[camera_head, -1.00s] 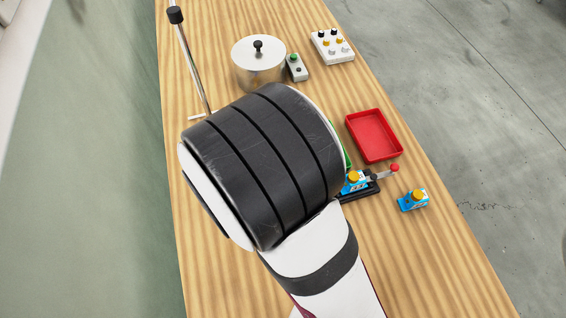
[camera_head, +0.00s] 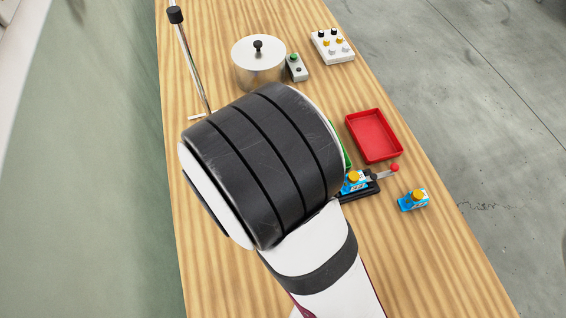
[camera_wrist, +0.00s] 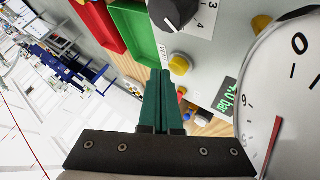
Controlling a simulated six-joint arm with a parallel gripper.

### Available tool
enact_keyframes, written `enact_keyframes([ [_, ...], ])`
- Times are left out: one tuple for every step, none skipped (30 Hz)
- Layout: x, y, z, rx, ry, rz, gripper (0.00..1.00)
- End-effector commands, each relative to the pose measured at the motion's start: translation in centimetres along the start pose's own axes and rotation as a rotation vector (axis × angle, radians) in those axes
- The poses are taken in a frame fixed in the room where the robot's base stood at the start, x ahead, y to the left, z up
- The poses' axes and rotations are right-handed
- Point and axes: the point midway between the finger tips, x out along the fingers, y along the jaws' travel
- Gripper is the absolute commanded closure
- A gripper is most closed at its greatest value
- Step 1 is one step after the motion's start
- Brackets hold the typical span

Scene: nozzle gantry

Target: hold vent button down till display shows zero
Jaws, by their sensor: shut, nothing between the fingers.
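In the wrist view my gripper (camera_wrist: 161,74) is shut, its dark green fingers together and empty. Its tips are close beside a yellow button (camera_wrist: 180,65) on a light grey panel (camera_wrist: 215,45); I cannot tell whether they touch it. A small label, seemingly reading VENT, is next to this button. A green-lit display (camera_wrist: 226,97) seems to read 4.0 bar. A second yellow button (camera_wrist: 261,23) is further right, partly hidden by a large round gauge (camera_wrist: 288,95) with a red needle. In the head view my arm hides the panel and the gripper.
A black knob (camera_wrist: 174,12) with a number scale is just above the tips. A metal pot (camera_head: 259,63) and a switch box (camera_head: 332,46) stand further back.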

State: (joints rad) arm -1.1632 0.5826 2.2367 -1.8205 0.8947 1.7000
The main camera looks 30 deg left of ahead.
Motion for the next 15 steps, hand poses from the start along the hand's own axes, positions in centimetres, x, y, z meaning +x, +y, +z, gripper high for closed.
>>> enact_keyframes([
  [-0.02,-1.45,1.16,-0.051,-0.014,-0.031,1.0],
  [-0.02,-1.45,1.16,-0.051,-0.014,-0.031,1.0],
  [-0.02,-1.45,1.16,-0.051,-0.014,-0.031,1.0],
  [-0.02,-1.45,1.16,-0.051,-0.014,-0.031,1.0],
  [-0.02,-1.45,1.16,-0.051,-0.014,-0.031,1.0],
  [-0.02,-1.45,1.16,-0.051,-0.014,-0.031,1.0],
  [-0.02,-1.45,1.16,-0.051,-0.014,-0.031,1.0],
  [-0.02,-1.45,1.16,-0.051,-0.014,-0.031,1.0],
  [-0.02,-1.45,1.16,-0.051,-0.014,-0.031,1.0],
  [-0.04,-1.45,1.15,-0.051,-0.014,-0.031,1.0],
  [-0.07,-1.45,1.14,-0.051,-0.014,-0.031,1.0],
  [-0.14,-1.46,1.12,-0.051,-0.014,-0.031,1.0],
  [-0.23,-1.47,1.09,-0.051,-0.014,-0.031,1.0],
  [-0.34,-1.49,1.06,-0.051,-0.014,-0.031,1.0],
  [-0.52,-1.51,1.0,-0.051,-0.014,-0.032,1.0],
])
